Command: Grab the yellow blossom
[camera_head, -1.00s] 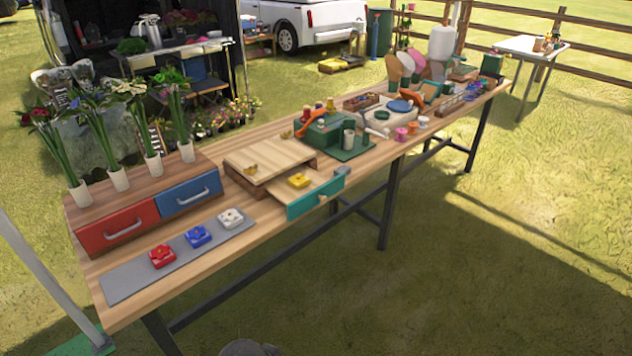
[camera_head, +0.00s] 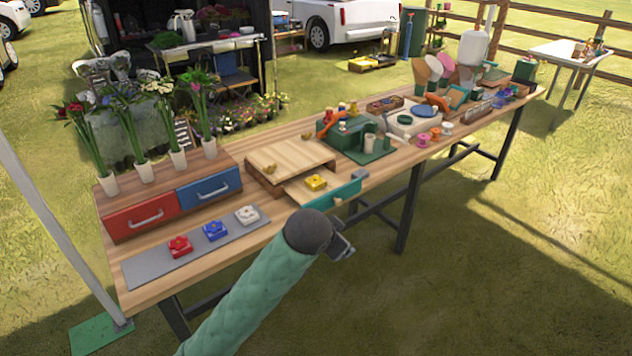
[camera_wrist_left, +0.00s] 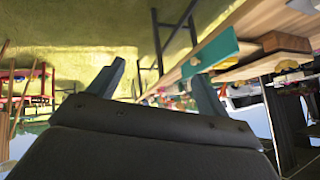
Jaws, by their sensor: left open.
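That view is turned, and the teal drawer front (camera_wrist_left: 212,52) shows beyond the right finger. A yellow patch (camera_wrist_left: 286,65) behind it may be the blossom. My right gripper is not in view.
Red (camera_head: 179,246), blue (camera_head: 215,230) and white (camera_head: 246,215) blossoms lie on a grey mat (camera_head: 150,268). A chest with red and blue drawers (camera_head: 208,188) stands behind. A green crate-like unit (camera_head: 347,135) and tools fill the right side. Grass lies open in front.

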